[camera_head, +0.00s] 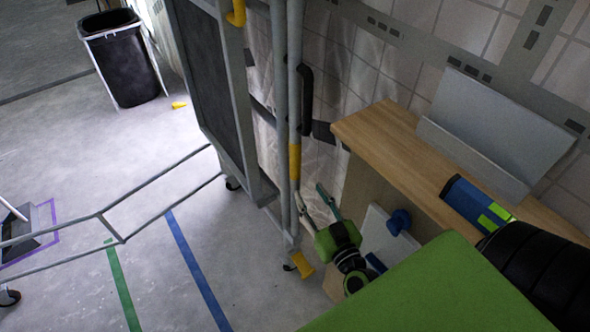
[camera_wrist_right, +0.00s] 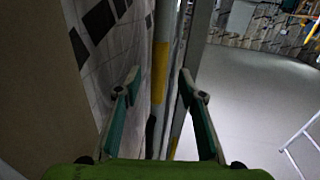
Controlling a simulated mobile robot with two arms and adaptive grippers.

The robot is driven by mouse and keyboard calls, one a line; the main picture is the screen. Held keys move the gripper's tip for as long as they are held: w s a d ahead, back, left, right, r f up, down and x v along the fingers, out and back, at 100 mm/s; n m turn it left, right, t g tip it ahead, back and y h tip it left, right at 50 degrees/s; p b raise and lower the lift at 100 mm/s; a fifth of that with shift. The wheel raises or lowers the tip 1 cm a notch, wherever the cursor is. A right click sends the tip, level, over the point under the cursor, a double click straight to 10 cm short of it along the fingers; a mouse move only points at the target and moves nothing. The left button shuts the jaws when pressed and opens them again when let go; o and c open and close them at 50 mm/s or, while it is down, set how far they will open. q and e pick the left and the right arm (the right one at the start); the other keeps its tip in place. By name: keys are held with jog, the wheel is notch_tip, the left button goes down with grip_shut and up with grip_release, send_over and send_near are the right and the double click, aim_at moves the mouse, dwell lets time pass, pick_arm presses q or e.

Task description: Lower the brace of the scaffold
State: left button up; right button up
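The grey scaffold (camera_head: 222,85) stands upright in the middle of the head view, with a dark panel in its frame. A slim upright pole with a yellow band (camera_head: 294,160) and a black handle runs along its right side; I cannot tell for sure whether this is the brace. My right gripper (camera_head: 310,191) is open, fingers spread, near the lower part of this pole. In the right wrist view, the yellow-banded pole (camera_wrist_right: 160,65) shows between the fingers of the right gripper (camera_wrist_right: 158,78), beyond the tips, with no visible contact. My left gripper is out of view.
A wooden bench (camera_head: 390,145) with a grey panel and a blue-green box (camera_head: 470,200) stands at the right, by the tiled wall. Low grey rails (camera_head: 150,180) extend left from the scaffold. A black bin (camera_head: 122,65) stands at the back left.

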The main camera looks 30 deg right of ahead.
aim_at(297, 173)
jog(key=w, duration=0.3)
jog(key=w+d, duration=0.1)
jog(key=w, duration=0.6)
jog(key=shift+w+d, duration=0.2)
jog(key=shift+w, duration=0.15)
grip_shut()
